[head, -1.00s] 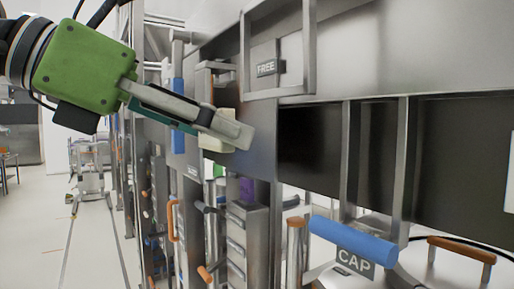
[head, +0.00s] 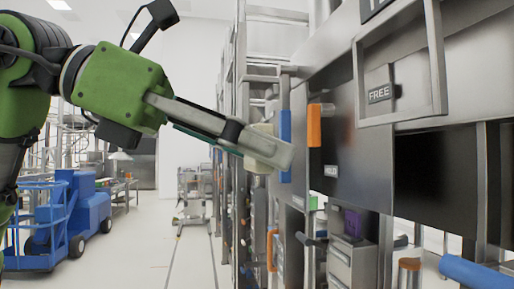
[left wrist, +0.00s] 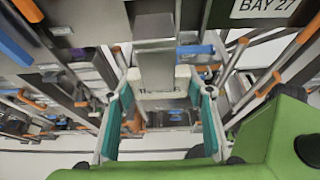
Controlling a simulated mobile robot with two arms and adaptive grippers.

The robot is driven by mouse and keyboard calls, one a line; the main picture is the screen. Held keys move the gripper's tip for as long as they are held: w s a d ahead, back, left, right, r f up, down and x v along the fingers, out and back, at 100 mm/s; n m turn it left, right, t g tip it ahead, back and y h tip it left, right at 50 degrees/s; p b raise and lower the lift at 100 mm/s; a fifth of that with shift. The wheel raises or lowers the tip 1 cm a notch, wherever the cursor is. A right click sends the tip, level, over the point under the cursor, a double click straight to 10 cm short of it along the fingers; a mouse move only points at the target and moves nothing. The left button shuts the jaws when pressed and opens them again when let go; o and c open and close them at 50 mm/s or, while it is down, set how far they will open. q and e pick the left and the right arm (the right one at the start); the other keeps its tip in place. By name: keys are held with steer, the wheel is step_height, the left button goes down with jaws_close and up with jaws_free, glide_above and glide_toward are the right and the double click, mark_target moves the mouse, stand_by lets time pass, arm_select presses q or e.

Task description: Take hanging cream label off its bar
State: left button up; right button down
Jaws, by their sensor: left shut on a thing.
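My left gripper (head: 268,152) is shut on the cream label (head: 257,165). Much of the label is hidden behind the near finger. In the left wrist view my gripper (left wrist: 165,105) has its teal-padded fingers on either side of the cream label (left wrist: 165,92). An orange bar (head: 314,125) stands out from the dark panel to the right of the gripper, with nothing seen hanging on it; I cannot tell whether it is the label's bar. The label appears apart from the panel. My right gripper is not in view.
A blue upright handle (head: 285,165) is just behind the fingertips. A grey FREE tag (head: 380,92) hangs inside a metal frame at the right. A blue lift vehicle (head: 65,215) stands at the left. The aisle floor (head: 170,255) below is clear.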

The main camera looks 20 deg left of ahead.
arm_select(q)
steer(key=s+a, duration=0.4)
steer(key=a, duration=0.1)
steer(key=shift+a, duration=0.35)
stand_by(0.3)
